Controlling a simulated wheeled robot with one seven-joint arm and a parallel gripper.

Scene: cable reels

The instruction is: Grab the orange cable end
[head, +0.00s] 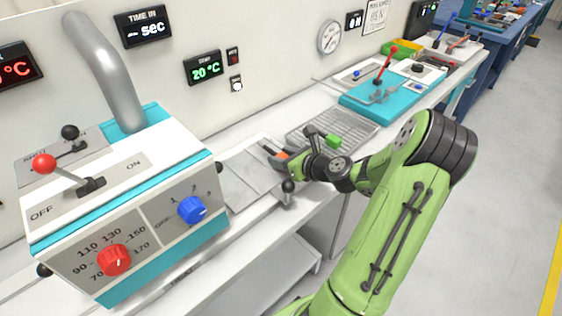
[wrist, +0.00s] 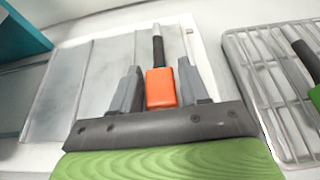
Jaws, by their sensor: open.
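The orange cable end (wrist: 160,88) is an orange block with a dark, grey-tipped rod running away from it. In the wrist view it lies on a pale metal plate (wrist: 103,68), between my two fingers. My gripper (wrist: 158,80) is open, with one grey finger on each side of the orange block and a gap visible on both sides. In the head view my gripper (head: 274,153) is low over the bench, and a small orange patch of the cable end (head: 282,156) shows at its fingers. The block's near end is partly hidden by the gripper body in the wrist view.
A wire rack (head: 335,130) lies just right of my gripper, with a green-handled item (wrist: 306,60) on it. A white and teal control box (head: 130,205) with knobs and levers stands at left. A teal lever unit (head: 385,95) stands farther back along the wall.

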